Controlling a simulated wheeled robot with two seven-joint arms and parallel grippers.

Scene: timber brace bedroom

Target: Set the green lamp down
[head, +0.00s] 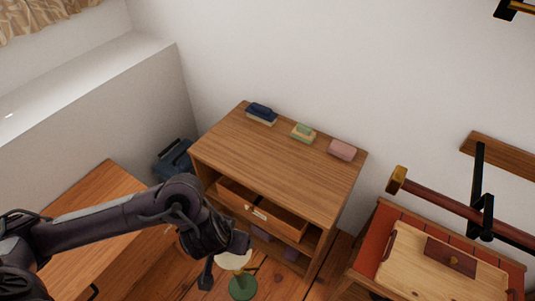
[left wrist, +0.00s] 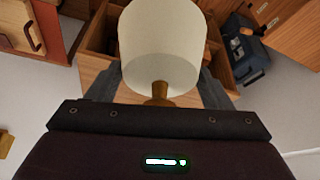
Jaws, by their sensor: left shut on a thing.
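The green lamp has a round green base (head: 242,288) and a cream shade (head: 235,260), low in the head view in front of the dresser. My left gripper (head: 228,270) is shut on the lamp and partly hides it from above. In the left wrist view the cream shade (left wrist: 162,42) stands between the two fingers of my left gripper (left wrist: 162,90), with a brass-coloured neck (left wrist: 160,91) below it. The green base is hidden in that view. I cannot tell whether the base touches anything. My right gripper is not in view.
A wooden dresser (head: 285,165) stands against the wall with its drawer (head: 262,208) open. Its top holds a navy-and-white stack (head: 262,114), a green-and-yellow stack (head: 303,133) and a pink block (head: 342,150). A wooden tray (head: 420,272) is at right. A dark blue case (head: 173,160) is behind my arm.

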